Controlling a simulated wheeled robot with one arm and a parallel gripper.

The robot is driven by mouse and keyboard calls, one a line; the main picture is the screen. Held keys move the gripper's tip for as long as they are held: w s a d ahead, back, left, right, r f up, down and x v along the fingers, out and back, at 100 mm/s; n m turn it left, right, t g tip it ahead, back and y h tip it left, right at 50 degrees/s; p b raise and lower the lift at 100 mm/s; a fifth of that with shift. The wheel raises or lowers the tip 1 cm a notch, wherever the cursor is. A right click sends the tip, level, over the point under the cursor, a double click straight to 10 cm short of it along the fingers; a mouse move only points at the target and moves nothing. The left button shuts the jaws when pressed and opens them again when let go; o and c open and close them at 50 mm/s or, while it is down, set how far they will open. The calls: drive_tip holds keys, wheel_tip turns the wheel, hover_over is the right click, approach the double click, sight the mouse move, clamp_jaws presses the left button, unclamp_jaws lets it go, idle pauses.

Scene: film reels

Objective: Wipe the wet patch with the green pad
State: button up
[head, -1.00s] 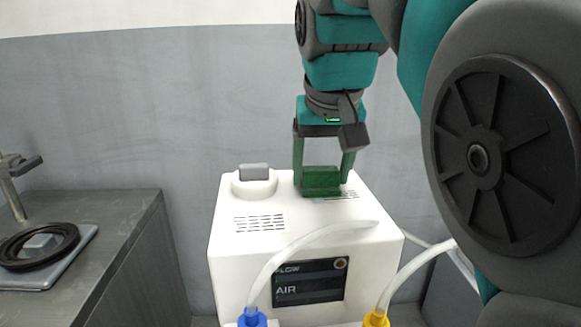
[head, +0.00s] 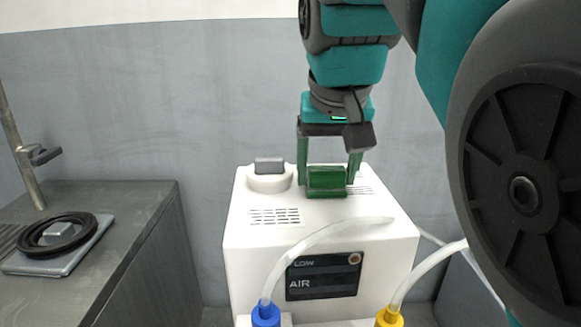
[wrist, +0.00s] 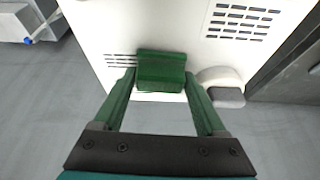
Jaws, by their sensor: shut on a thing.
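The green pad (head: 327,182) is a small block between the fingers of my gripper (head: 328,178), which is shut on it. It shows in front of the top of a white machine (head: 255,237), right of the grey-topped round knob; whether it touches the top, I cannot tell. In the wrist view the pad (wrist: 162,70) lies between the fingertips of my gripper (wrist: 160,76), over the machine's edge. I cannot make out a wet patch in either view.
A grey bench (head: 125,225) at left carries a black ring (head: 58,235) on a plate and a metal stand (head: 25,160). Clear tubes run from blue (head: 265,315) and yellow (head: 389,318) fittings before the machine. A grey wall stands behind.

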drive_tip(key=shift+w+d+f, duration=0.1)
drive_tip(key=shift+d, duration=4.5)
drive_tip(key=shift+r+p, duration=1)
drive_tip(key=shift+r, duration=2.1)
